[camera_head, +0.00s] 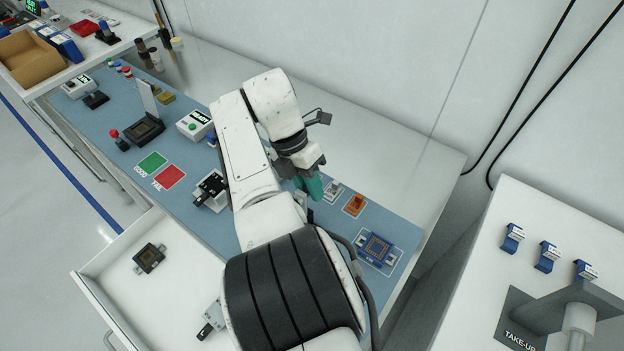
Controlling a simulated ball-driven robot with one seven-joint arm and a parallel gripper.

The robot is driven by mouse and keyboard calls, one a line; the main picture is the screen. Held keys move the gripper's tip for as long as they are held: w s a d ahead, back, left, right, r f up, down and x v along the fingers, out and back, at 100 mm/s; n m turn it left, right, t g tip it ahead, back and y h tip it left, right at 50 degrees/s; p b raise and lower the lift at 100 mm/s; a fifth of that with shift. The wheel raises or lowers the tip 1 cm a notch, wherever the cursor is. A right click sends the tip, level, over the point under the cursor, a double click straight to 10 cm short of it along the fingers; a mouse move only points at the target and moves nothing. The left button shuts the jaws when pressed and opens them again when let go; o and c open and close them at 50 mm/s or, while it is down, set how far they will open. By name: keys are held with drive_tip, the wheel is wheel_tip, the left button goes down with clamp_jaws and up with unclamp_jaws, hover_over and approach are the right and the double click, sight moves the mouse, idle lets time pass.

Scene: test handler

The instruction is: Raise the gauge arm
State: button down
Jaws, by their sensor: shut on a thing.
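My gripper (312,188) is over the right half of the blue mat, reached past my own arm. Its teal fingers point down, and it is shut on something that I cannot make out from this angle. I cannot pick out the gauge arm for certain; the spot under the gripper is partly hidden by my wrist and forearm. A small white-and-black device (210,188) stands just left of my forearm, partly covered by it.
The blue mat (188,145) carries a dark socket with a raised lid (146,127), a white display box (194,125), green and red pads, an orange part (355,205) and a blue socket board (377,248). An open drawer (118,284) juts out in front. The take-up table (470,270) is at right.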

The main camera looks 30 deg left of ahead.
drive_tip(key=c, duration=1.1)
unclamp_jaws()
